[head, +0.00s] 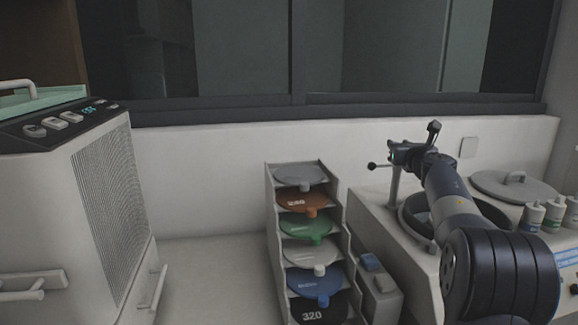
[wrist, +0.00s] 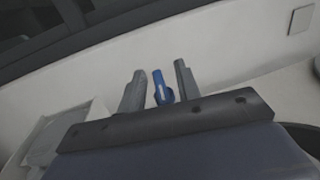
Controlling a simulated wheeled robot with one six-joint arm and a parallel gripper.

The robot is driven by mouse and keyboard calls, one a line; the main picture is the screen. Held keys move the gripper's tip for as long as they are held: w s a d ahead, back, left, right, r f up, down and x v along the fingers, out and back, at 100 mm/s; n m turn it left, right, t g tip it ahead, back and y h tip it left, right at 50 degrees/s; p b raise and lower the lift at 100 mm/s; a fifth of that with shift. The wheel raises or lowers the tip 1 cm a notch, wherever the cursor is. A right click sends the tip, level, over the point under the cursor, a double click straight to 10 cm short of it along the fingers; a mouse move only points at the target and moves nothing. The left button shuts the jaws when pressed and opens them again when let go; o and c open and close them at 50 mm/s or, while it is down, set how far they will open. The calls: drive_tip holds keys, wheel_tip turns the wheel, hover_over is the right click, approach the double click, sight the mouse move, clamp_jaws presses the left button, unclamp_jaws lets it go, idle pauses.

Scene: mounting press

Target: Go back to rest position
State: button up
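My gripper (head: 393,152) is at the upper right in the head view, above the grey machine with the round bowl (head: 414,222). It is close to a thin upright post (head: 393,188) on that machine. In the wrist view the two grey fingers of my gripper (wrist: 160,86) stand apart. A small blue part (wrist: 159,84) shows between them, with a gap on each side. I cannot tell how far beyond the fingertips it is. I see nothing held.
A rack of coloured discs (head: 307,228) stands in the middle, left of the machine. A large cabinet with a control panel (head: 70,122) is at left. Several small bottles (head: 534,216) and a grey round lid (head: 513,187) are at right. Bare counter (head: 208,270) lies between cabinet and rack.

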drive_tip(key=shift+r+m+g+h+p, duration=0.15)
drive_tip(key=shift+m+h+p, duration=0.35)
drive_tip(key=shift+m+h, duration=0.65)
drive_tip(key=shift+m+g+h+p, duration=0.15)
drive_tip(key=shift+m+h+p, duration=0.4)
drive_tip(key=shift+h, duration=1.1)
drive_tip(key=shift+m+h, duration=0.4)
drive_tip(key=shift+f, duration=0.25)
